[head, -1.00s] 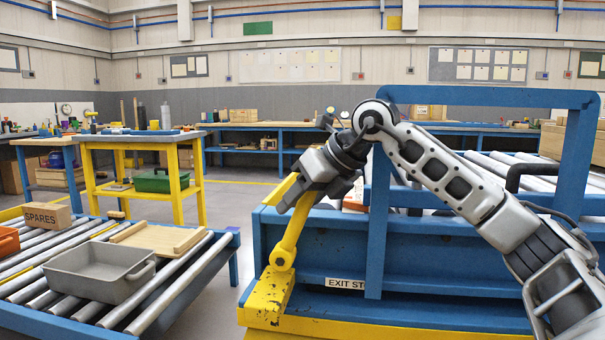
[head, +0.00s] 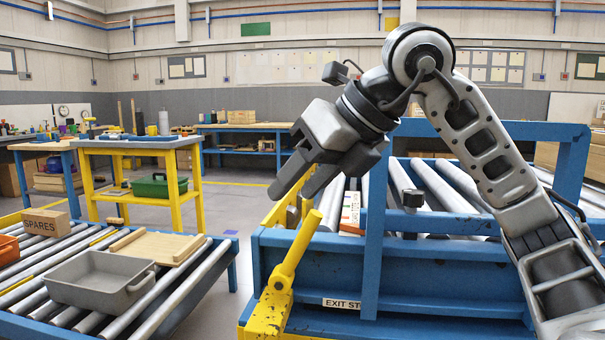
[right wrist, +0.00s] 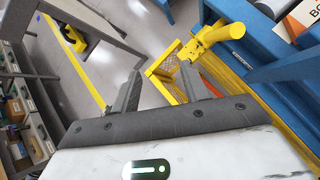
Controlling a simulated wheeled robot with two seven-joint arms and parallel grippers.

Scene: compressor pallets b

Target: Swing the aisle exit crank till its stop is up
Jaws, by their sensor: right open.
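The yellow exit crank (head: 295,250) stands on a worn yellow bracket (head: 265,318) at the left corner of the blue conveyor frame. Its arm tilts up and to the right from its pivot, with a round free end. My right gripper (head: 297,190) is open and empty, just above the crank's end and apart from it. In the right wrist view the crank (right wrist: 222,40) lies to the right of the open fingers (right wrist: 160,85). A label reading "EXIT ST..." (head: 340,303) is partly covered by a blue post. I cannot clearly make out the stop itself. My left gripper is not in view.
A blue upright frame (head: 375,220) stands right of the crank, before rollers (head: 440,185) carrying a box (head: 350,212). At left, a roller conveyor holds a grey tray (head: 100,280), a wooden board (head: 160,247) and a SPARES box (head: 45,222). Floor between is clear.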

